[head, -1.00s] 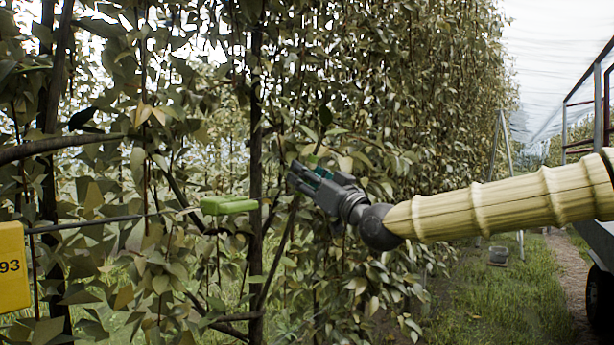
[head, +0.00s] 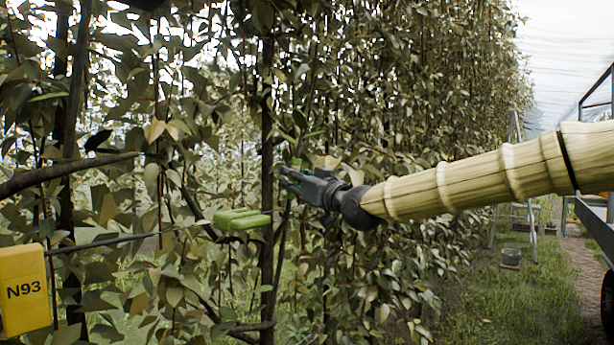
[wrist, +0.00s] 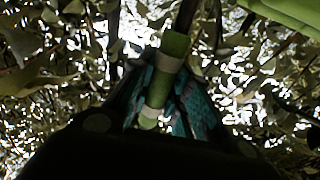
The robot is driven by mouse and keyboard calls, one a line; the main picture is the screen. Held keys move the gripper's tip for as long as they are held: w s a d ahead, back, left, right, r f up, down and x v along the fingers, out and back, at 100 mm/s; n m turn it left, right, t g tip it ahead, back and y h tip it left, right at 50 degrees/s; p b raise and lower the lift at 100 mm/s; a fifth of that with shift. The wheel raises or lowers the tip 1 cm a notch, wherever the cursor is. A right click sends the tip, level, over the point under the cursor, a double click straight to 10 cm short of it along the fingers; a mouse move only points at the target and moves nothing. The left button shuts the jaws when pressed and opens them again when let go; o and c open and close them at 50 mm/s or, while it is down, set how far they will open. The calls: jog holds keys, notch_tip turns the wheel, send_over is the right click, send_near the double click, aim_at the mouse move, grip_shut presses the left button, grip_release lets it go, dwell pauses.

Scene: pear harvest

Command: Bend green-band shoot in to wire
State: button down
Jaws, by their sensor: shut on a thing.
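My gripper (head: 290,180) is shut on the green-band shoot, just right of a dark upright stem in the head view. In the wrist view, the shoot (wrist: 185,18) runs up from between the teal finger pads (wrist: 180,100). Its green band (wrist: 174,45) shows there with pale bands beside it. The wire (head: 110,241) runs across the left of the head view towards a bright green clip (head: 241,219). The clip is left of and below my gripper, apart from it. A green part also shows at the top right of the wrist view (wrist: 290,12).
A yellow tag marked N93 (head: 24,288) hangs at the lower left. Dense leaves and branches surround my gripper. A ladder (head: 517,190), a bucket (head: 511,258) and a grass lane (head: 500,305) lie to the right.

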jog(key=w+a+r+g+h+p, duration=0.1)
jog(key=w+a+g+p, duration=0.1)
jog(key=w+a+p, duration=0.3)
jog(key=shift+w+a+n+h, duration=0.2)
jog(key=shift+a+n+h, duration=0.15)
jog(key=shift+a, duration=0.8)
jog(key=shift+r, duration=0.1)
jog(key=c, duration=1.7)
grip_release()
jog(key=shift+c, duration=0.2)
jog(key=o, duration=0.3)
jog(key=shift+w+a, duration=0.1)
jog(key=shift+a, duration=0.1)
jog(key=shift+o, duration=0.7)
jog(key=shift+w+a, duration=0.15)
jog(key=v, duration=1.2)
